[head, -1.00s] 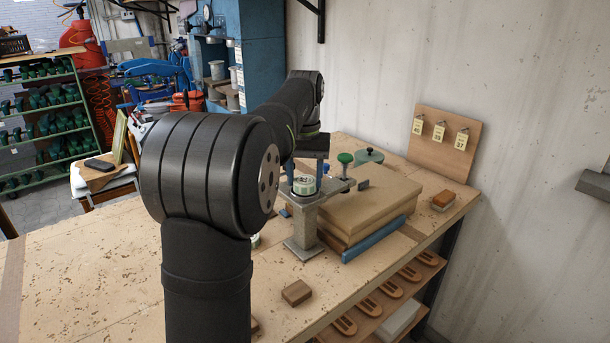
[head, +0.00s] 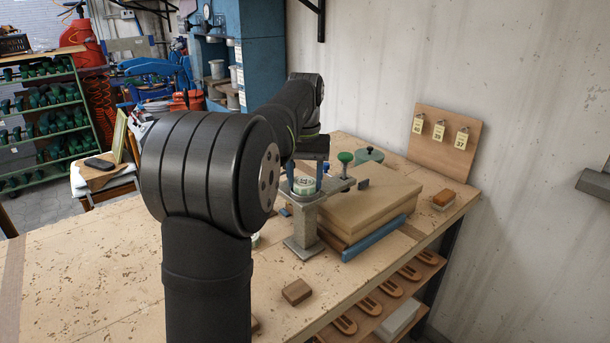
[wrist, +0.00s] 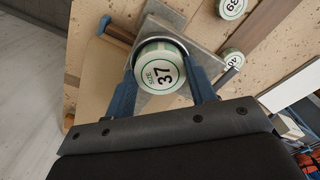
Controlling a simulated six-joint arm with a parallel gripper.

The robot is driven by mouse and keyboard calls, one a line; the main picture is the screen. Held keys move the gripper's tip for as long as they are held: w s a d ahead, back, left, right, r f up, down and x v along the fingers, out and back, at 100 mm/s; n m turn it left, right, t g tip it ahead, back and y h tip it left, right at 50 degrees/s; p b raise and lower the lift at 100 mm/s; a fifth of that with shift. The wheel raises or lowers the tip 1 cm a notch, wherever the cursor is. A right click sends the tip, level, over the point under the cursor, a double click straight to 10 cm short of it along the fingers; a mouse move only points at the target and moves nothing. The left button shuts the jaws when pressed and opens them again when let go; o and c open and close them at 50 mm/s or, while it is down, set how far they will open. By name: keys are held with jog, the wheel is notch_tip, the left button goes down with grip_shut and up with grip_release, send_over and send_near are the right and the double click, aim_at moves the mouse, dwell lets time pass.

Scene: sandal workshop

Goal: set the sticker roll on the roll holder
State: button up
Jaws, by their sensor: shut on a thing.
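In the head view the roll (head: 303,186) is upright between the fingers, at the top of the grey metal roll holder (head: 303,228). In the wrist view the holder's grey plate (wrist: 152,27) and a dark curved rim show behind the roll. I cannot tell whether the roll rests on the holder; its underside is hidden.
Two other rolls (wrist: 231,8) (wrist: 231,59) lie on the bench beside the holder. Brown boards (head: 370,196) are stacked right of the holder, near a green knob (head: 345,157). A wooden block (head: 296,291) lies in front. The bench's left part is clear.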

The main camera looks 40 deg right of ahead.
aim_at(305, 182)
jog(key=shift+f, duration=0.15)
jog(key=o, duration=0.7)
notch_tip(305, 182, up, 11)
dwell(0.8)
notch_tip(305, 182, down, 9)
dwell(0.9)
